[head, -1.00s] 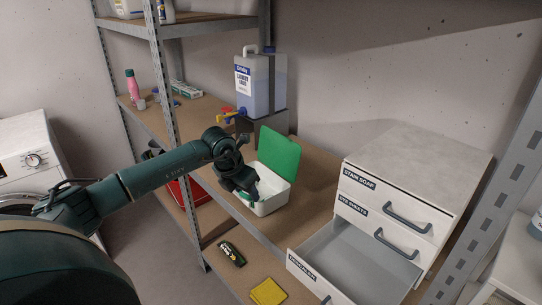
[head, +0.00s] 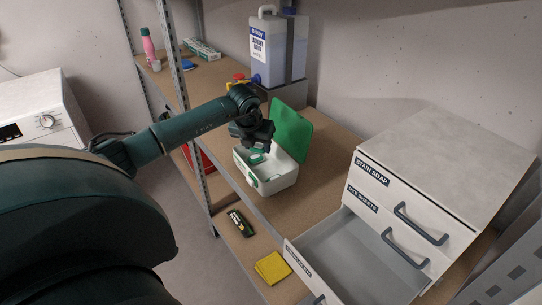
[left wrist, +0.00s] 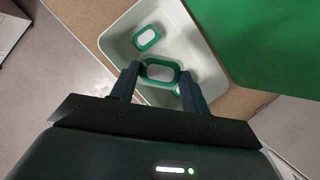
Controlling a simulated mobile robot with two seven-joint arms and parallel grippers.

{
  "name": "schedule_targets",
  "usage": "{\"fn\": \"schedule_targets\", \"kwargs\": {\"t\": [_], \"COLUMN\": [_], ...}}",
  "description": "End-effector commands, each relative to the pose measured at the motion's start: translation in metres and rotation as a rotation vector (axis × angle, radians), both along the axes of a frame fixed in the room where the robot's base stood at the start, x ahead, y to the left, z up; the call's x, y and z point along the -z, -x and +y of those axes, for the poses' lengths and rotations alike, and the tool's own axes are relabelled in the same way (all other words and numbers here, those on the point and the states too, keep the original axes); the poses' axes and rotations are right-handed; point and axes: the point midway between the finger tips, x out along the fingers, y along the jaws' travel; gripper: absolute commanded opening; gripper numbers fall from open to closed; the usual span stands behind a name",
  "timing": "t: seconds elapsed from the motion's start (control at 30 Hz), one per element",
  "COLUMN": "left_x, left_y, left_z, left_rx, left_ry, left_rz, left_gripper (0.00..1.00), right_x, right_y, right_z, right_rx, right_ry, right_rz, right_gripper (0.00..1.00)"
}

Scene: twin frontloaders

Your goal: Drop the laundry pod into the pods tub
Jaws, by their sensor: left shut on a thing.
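The pods tub (head: 278,184) is a white box with its green lid (head: 292,132) standing open, on the middle shelf. My left gripper (head: 257,150) is over the tub's opening. In the left wrist view, my left gripper (left wrist: 160,82) is shut on a laundry pod (left wrist: 160,72), a pale pod with a green rim, held between the fingertips. Another green-rimmed pod (left wrist: 147,39) lies in the tub (left wrist: 196,50), and part of one more shows beneath the held pod. The exact height of the held pod above the tub floor is hard to tell. My right gripper is not in view.
A drawer cabinet (head: 450,165) stands to the right, its bottom drawer (head: 365,262) pulled out and empty. A large jug (head: 275,50) stands behind the tub. A yellow cloth (head: 273,268) and a dark packet (head: 240,222) lie on the lower shelf. A metal post (head: 180,75) stands left.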

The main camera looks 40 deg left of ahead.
Motion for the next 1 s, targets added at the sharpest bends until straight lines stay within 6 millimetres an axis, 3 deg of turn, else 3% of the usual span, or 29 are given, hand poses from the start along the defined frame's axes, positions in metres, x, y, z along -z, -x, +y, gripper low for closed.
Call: {"fn": "schedule_targets", "kwargs": {"t": [0.13, 0.47, 0.5, 0.8, 1.0], "left_x": [0.019, 0.022, 0.022, 0.022, 0.022], "left_y": [0.0, 0.0, 0.0, 0.0, 0.0], "left_z": [0.0, 0.0, 0.0, 0.0, 0.0], "left_rx": [0.001, 0.0, 0.0, 0.001, 0.001], "left_ry": [0.001, 0.001, 0.001, 0.001, 0.001], "left_rz": [-0.002, 0.0, 0.0, 0.0, 0.0], "left_gripper": [0.25, 0.25, 0.48, 0.72, 0.72], "right_x": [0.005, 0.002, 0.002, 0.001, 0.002], "right_y": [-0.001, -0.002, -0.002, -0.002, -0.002], "right_z": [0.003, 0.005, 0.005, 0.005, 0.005], "right_rx": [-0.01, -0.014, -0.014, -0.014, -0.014], "right_ry": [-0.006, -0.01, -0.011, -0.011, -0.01], "right_rz": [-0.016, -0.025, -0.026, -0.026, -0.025], "right_gripper": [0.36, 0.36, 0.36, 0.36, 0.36]}}
